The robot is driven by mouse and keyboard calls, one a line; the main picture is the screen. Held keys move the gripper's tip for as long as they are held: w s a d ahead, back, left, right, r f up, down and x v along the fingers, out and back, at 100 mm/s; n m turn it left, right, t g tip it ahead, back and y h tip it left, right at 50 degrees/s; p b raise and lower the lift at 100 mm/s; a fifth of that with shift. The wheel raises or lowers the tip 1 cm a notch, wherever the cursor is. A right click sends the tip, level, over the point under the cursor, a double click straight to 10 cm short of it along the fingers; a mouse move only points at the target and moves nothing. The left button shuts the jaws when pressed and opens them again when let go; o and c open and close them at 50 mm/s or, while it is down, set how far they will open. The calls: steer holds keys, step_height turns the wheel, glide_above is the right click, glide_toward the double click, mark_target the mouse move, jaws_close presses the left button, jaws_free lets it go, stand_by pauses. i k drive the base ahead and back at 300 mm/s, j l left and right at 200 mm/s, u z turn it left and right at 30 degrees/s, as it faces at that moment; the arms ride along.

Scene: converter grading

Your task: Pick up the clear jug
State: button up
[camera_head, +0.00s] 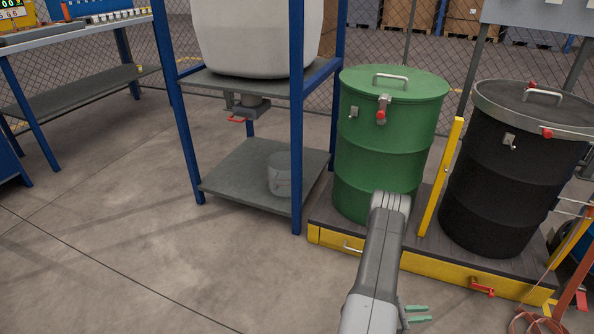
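A greyish, see-through jug (280,174) stands upright on the lower shelf (240,170) of a blue-framed rack, below the rack's spout and a little to its right. The rack's front right post partly covers the jug's right side. My gripper (417,313) is at the bottom of the picture, right of centre, beside my grey arm. Its two green-tipped fingers stand apart with nothing between them. It is well away from the jug, to the right and nearer to me.
A large white tank (255,40) with a red-handled valve (238,119) sits above the shelf. A green drum (390,150) and a black drum (515,175) stand on a yellow-edged pallet (440,265) at right. A workbench (75,38) is at far left. The floor in front is clear.

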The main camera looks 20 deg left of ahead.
mark_target(278, 165)
steer(key=i+j, duration=0.15)
steer(key=j, duration=0.3)
steer(key=i+j+u, duration=0.1)
steer(key=j, duration=0.35)
steer(key=i+j, duration=0.25)
steer(key=j, duration=0.15)
steer(key=i+j+u, duration=0.1)
steer(key=j, duration=0.35)
steer(key=i+j, duration=0.25)
steer(key=j, duration=0.15)
steer(key=i+j, duration=0.2)
steer(key=j, duration=0.2)
steer(key=i+j+u, duration=0.1)
steer(key=j, duration=0.35)
steer(key=i+j, duration=0.3)
steer(key=j+u, duration=0.05)
steer(key=j, duration=0.05)
